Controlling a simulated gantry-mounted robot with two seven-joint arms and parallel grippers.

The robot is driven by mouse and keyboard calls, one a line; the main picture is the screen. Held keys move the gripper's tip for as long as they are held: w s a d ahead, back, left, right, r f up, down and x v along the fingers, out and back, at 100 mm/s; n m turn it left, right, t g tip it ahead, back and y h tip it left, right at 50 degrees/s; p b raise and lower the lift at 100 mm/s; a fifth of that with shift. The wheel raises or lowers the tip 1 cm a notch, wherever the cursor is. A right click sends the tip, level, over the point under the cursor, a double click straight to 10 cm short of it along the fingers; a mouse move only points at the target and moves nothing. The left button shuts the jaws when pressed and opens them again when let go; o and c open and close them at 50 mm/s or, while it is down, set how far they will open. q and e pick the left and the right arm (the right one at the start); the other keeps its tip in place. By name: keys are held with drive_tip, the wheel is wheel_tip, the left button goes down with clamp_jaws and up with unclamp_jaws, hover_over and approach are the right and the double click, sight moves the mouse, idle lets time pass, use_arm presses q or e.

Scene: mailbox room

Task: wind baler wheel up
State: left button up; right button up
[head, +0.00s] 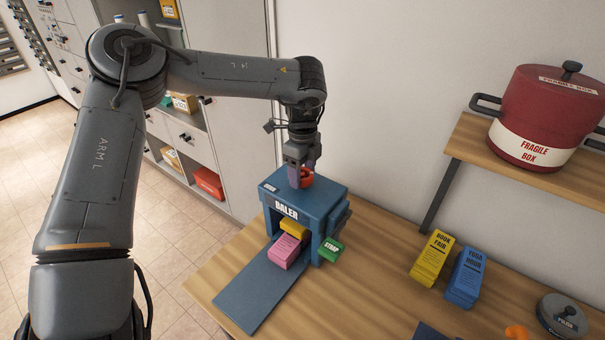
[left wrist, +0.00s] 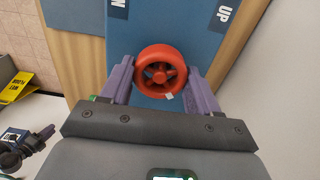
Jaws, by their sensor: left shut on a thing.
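The blue baler (head: 285,208) stands on the wooden table. Its red spoked wheel (left wrist: 161,72) is on the top face, and a bit of the wheel (head: 307,179) shows in the head view. My left gripper (head: 300,173) points down at the wheel from above. In the left wrist view my left gripper (left wrist: 160,80) has one purple finger on each side of the rim, shut on the wheel. The label "UP" is on the right of the baler top and a partly cut label ending in "N" is on the left.
A pink stack (head: 286,251) and a yellow block (head: 294,229) sit in the baler's mouth, above a blue ramp (head: 262,290). A green "STRAP" piece (head: 329,250) sticks out at right. Yellow (head: 431,259) and blue (head: 465,277) stacks stand farther right. A red pot (head: 548,112) sits on the shelf.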

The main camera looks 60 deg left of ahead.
use_arm(q)
drive_tip(key=n+b, duration=0.1)
drive_tip(key=n, duration=0.3)
drive_tip(key=shift+n, duration=0.3)
drive_tip(key=n+b, duration=0.2)
drive_tip(key=n, duration=0.3)
drive_tip(key=n+b, duration=0.2)
drive_tip(key=n, duration=0.3)
drive_tip(key=shift+n+b, duration=0.4)
drive_tip(key=n+b, duration=0.1)
drive_tip(key=n, duration=0.2)
drive_tip(key=shift+n+b, duration=0.3)
drive_tip(key=shift+b, duration=0.05)
drive_tip(key=shift+r+n, duration=0.1)
drive_tip(key=shift+n, duration=0.2)
drive_tip(key=o, duration=1.1)
drive_tip(key=shift+c, duration=0.2)
